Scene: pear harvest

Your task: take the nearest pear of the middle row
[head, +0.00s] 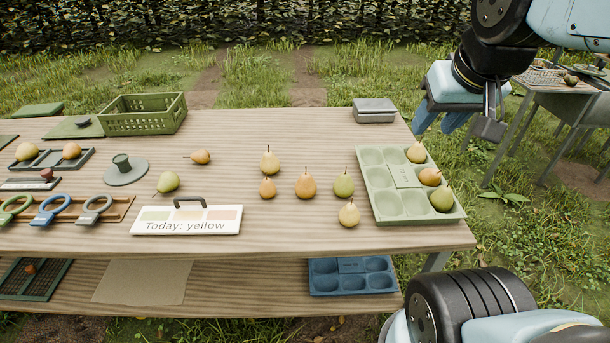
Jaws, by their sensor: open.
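Several loose pears stand on the wooden table (240,125). A small orange pear (267,188), a larger orange pear (306,184) and a green pear (343,184) form a rough row across the middle. A yellow pear (269,161) stands behind this row, and another yellow pear (349,214) stands in front of it at the right. To the left, an orange pear (200,156) and a green pear (168,181) lie on their sides. My gripper (437,125) is open and empty, raised near the table's right end, apart from all pears.
A green tray (384,176) at the right holds three pears along its right side. A sign reading "Today: yellow" (187,220) stands at the front. A green crate (144,114) and grey box (374,110) stand at the back. A blue tray (351,275) lies on the lower shelf.

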